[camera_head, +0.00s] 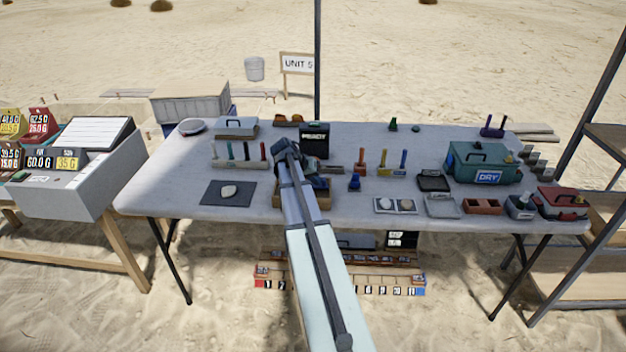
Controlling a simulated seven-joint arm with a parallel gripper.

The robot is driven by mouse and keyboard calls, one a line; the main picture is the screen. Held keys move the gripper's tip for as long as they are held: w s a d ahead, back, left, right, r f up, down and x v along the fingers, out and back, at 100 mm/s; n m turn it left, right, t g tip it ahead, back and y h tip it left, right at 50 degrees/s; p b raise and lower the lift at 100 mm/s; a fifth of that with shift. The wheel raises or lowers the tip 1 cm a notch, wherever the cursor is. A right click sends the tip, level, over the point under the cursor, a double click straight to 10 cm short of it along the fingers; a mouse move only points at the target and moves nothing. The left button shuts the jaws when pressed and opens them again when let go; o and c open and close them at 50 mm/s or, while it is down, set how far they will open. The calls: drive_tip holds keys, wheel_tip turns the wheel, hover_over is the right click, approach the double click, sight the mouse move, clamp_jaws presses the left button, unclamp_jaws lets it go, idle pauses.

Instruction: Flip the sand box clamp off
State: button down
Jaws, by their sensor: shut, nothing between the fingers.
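My arm reaches up from the bottom of the picture to the middle of the table. My gripper (313,182) is low over the table there, a dark shape whose separate fingers are hard to make out. It is shut, with nothing seen held. A low tan box (323,203) shows partly on both sides of my arm, right below my gripper; it may be the sand box. My arm hides much of it. I cannot make out the clamp or whether my gripper touches it.
On the white table (150,195), a dark mat with a pale stone (229,190) lies left. A black READY box (315,140) stands behind my gripper. A small blue object (354,183) and colored upright tools (382,160) stand right. A green DRY case (482,163) is further right.

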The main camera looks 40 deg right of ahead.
drive_tip(key=shift+s+d, duration=0.4)
drive_tip(key=shift+s, duration=0.05)
drive_tip(key=v, duration=1)
drive_tip(key=shift+w, duration=0.1)
idle(0.4)
